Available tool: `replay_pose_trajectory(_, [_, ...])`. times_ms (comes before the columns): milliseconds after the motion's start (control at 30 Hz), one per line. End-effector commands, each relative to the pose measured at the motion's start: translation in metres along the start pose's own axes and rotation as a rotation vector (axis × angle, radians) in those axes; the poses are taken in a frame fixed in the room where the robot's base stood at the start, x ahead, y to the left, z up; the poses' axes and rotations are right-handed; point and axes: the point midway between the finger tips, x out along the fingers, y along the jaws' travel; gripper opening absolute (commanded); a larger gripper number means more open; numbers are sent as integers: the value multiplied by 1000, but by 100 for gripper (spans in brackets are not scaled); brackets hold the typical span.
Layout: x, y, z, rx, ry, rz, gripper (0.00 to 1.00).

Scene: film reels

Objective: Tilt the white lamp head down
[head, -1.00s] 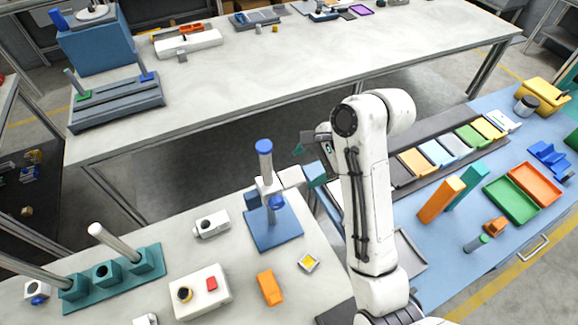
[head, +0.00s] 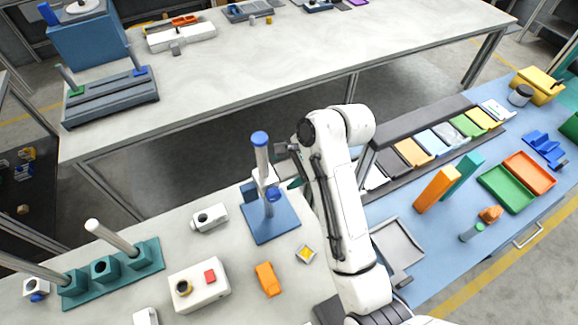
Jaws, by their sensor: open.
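The lamp stands upright on a square blue base (head: 274,225) on the near pale table. A grey post with a blue cap (head: 260,139) rises from it. The white lamp head (head: 262,182) is at about mid-height, with a blue knob (head: 274,195) in front. The head's exact tilt is too small to tell. My gripper (head: 290,168) is just right of the post at about the lamp head's height, partly hidden by my arm. It is open, with nothing seen between its fingers. Whether it touches the lamp head cannot be told.
A small white block (head: 210,218) stands left of the lamp. An orange block (head: 268,279), a yellow-topped piece (head: 305,254) and a white box with a red button (head: 200,285) lie nearer. A blue table (head: 445,235) with coloured trays is at right.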

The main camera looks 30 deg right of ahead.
Motion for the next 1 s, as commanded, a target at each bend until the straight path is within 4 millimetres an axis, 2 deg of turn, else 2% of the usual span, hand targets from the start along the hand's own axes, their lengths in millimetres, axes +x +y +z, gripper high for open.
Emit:
replay_pose_trajectory(67, [0,0,0,0,0,0,72])
replay_pose_trajectory(600, [0,0,0,0,0,0,22])
replay_pose_trajectory(1000, [1,4,-1,-34,2,-80,21])
